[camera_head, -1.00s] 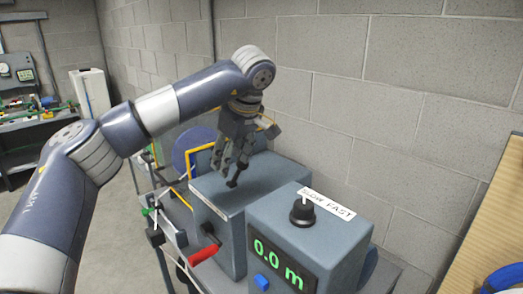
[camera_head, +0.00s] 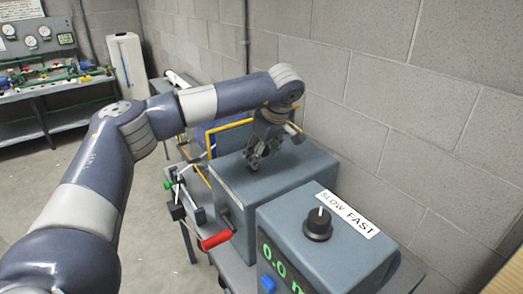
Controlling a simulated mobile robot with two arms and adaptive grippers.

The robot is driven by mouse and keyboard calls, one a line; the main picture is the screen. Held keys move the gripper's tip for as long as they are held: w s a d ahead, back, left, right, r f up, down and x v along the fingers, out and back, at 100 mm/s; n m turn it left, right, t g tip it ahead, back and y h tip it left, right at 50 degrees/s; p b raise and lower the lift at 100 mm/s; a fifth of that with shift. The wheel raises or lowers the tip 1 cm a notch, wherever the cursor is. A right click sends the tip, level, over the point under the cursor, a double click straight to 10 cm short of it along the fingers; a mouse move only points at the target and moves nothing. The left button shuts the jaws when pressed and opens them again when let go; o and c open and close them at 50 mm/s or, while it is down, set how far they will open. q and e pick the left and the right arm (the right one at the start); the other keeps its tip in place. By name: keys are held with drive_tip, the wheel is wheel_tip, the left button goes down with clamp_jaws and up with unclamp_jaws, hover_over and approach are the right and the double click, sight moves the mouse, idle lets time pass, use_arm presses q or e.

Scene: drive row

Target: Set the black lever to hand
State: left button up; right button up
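My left gripper (camera_head: 256,162) comes in from the left and points down at the top of a grey-blue box (camera_head: 290,178). Its fingers are small and dark here, and I cannot tell whether they are open, shut or holding anything. I cannot pick out a black lever for certain; the gripper hides part of the box top. A crank with a red grip (camera_head: 216,240) sticks out from the front of the box. My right gripper is not in view.
A nearer box has a black knob (camera_head: 318,223), a SLOW FAST label (camera_head: 348,213), a green display (camera_head: 281,266) and a blue button (camera_head: 268,284). A block wall stands behind. A gauge bench (camera_head: 50,88) stands far left; the floor between is open.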

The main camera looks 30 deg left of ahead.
use_arm(q)
drive_tip(key=shift+w+a+f, duration=0.1)
drive_tip(key=shift+a+f, duration=0.15)
drive_tip(key=shift+f, duration=0.4)
drive_tip(key=shift+c, duration=1.4)
drive_tip(key=c, duration=0.9)
clamp_jaws()
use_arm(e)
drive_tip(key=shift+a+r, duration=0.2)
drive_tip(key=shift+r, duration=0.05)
